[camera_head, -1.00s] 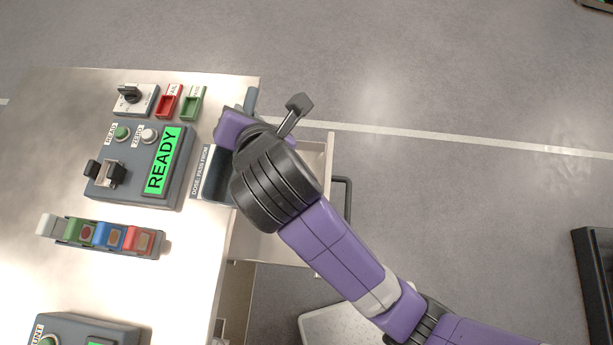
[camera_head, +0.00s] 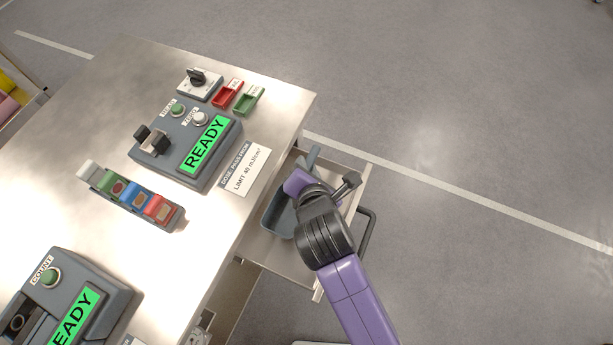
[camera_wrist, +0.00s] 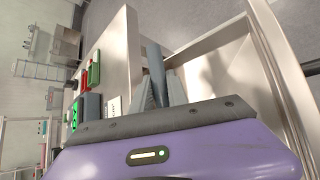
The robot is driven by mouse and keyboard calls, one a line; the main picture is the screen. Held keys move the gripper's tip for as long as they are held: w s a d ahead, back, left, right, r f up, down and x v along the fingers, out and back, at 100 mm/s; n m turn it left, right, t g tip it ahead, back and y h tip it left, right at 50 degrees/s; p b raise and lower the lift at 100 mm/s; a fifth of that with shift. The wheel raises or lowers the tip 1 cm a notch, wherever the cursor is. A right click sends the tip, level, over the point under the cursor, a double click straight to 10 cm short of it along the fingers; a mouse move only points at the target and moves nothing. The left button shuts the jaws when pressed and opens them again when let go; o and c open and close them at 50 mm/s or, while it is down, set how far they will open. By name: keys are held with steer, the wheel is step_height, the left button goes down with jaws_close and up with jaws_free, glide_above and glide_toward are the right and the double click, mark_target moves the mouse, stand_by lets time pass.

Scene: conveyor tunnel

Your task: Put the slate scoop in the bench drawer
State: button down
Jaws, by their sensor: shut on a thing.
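The slate scoop is in my gripper (camera_head: 306,180). Its blue-grey pan (camera_head: 277,214) shows to the left of the gripper in the head view, and its handle (camera_head: 314,157) sticks up beyond it. The bench drawer (camera_head: 262,247) is pulled out from the right side of the bench, and the scoop is over its opening. How high the scoop is above the drawer floor I cannot tell. In the wrist view the handle (camera_wrist: 155,62) stands between the fingers and the pan is hidden. The drawer (camera_wrist: 235,75) lies to the right there.
The drawer handle (camera_head: 368,232) juts right. Floor beyond is clear.

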steer(key=shift+f, duration=2.55)
steer(key=shift+f, duration=0.1)
steer(key=c, duration=1.3)
jaws_free()
steer(key=v, duration=1.2)
